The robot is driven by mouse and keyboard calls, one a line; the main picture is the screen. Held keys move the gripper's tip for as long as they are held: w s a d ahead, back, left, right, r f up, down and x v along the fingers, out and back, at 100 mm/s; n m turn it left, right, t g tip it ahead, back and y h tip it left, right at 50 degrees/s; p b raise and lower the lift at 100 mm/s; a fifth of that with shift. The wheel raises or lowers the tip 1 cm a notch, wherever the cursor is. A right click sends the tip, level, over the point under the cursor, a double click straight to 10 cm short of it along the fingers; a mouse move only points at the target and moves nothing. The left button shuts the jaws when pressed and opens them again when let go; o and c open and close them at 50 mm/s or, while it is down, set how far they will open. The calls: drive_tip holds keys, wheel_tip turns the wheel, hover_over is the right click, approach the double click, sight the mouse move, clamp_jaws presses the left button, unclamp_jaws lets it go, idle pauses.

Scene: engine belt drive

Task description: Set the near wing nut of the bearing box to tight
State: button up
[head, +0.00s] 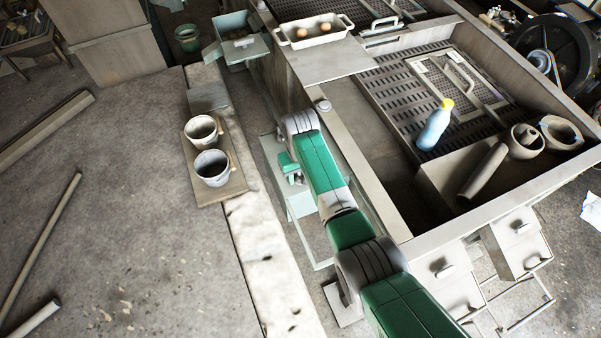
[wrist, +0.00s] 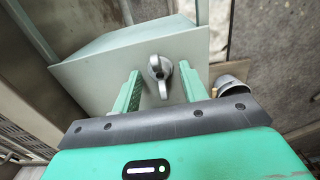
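In the wrist view a grey wing nut (wrist: 161,71) sits on the pale grey face of the bearing box (wrist: 90,75). One wing points towards my gripper, at the bottom of the picture. My gripper (wrist: 160,88) is open, with one green finger on each side of the wing nut. Gaps show between the fingers and the nut, so I see no contact. In the head view my gripper (head: 290,167) is low beside the pale box (head: 302,203), partly hidden by my arm. The nut is too small there to judge its setting.
Two cups (head: 212,167) stand on a wooden board left of my arm. A cup-like vessel (wrist: 229,85) shows just right of my gripper in the wrist view. A large metal-walled basin (head: 358,165) lies to the right.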

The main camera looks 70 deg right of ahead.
clamp_jaws()
drive_tip(key=shift+m, duration=0.3)
drive_tip(key=m, duration=0.4)
drive_tip(key=shift+p, duration=0.3)
drive_tip(key=m, duration=0.4)
drive_tip(key=shift+m, duration=0.3)
drive_tip(key=m, duration=0.4)
drive_tip(key=shift+m+b, duration=0.45)
drive_tip(key=shift+m, duration=2.05)
